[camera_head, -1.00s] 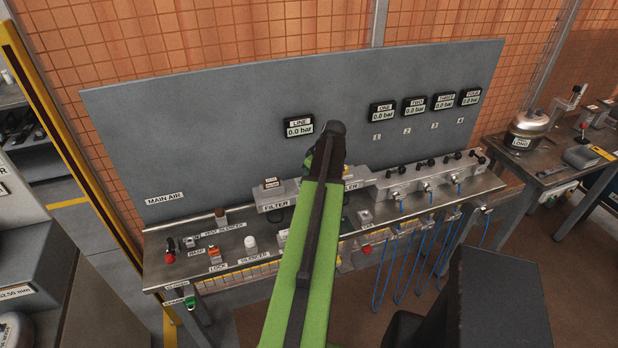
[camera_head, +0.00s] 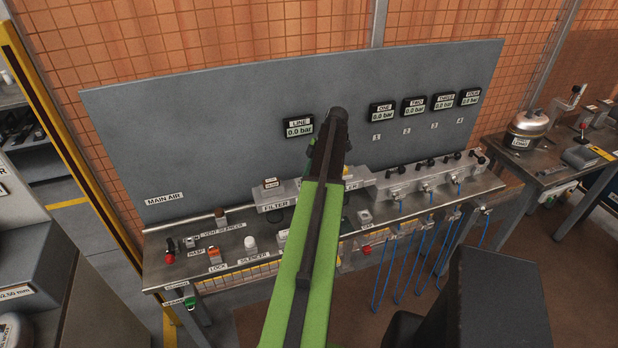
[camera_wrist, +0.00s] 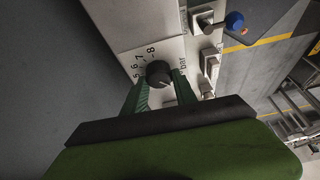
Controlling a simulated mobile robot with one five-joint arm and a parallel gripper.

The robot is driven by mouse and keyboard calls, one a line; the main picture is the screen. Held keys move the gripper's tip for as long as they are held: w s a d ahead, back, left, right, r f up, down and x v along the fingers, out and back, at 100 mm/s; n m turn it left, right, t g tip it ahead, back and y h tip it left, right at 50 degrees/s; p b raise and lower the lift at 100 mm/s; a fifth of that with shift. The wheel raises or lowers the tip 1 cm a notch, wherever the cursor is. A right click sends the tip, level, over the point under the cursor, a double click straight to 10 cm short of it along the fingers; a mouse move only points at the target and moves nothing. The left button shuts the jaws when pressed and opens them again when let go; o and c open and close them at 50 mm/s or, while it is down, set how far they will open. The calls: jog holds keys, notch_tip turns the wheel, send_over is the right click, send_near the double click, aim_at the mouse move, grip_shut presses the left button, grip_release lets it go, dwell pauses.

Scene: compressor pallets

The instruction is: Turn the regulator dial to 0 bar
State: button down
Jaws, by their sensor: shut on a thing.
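The regulator dial (camera_wrist: 158,72) is a round black knob on a pale panel in the wrist view. Numbers 5 to 8 and the word "bar" show around it. A small pale mark shows on the knob's lower right side; the number it points at cannot be read. My gripper (camera_wrist: 159,86) has its two green fingers on either side of the knob, shut on it. In the head view my green arm hides the dial and the gripper. The LINE display (camera_head: 299,127) reads 0.0 bar.
The steel bench (camera_head: 225,262) carries labelled valves, with the filter block (camera_head: 275,195) beside my arm. A manifold (camera_head: 425,180) with several black handles stands to the right, blue hoses below it. A grey backboard (camera_head: 220,130) rises behind, with displays ONE to FOUR reading 0.0 bar.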

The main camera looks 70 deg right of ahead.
jog(key=shift+s+n+g+y, duration=0.1)
jog(key=shift+n+g+y, duration=0.4)
jog(key=shift+n, duration=1.2)
jog(key=c, duration=1)
grip_release()
jog(key=p+v, duration=1.6)
jog(key=v, duration=0.1)
jog(key=shift+d+r, duration=0.2)
jog(key=shift+r, duration=0.05)
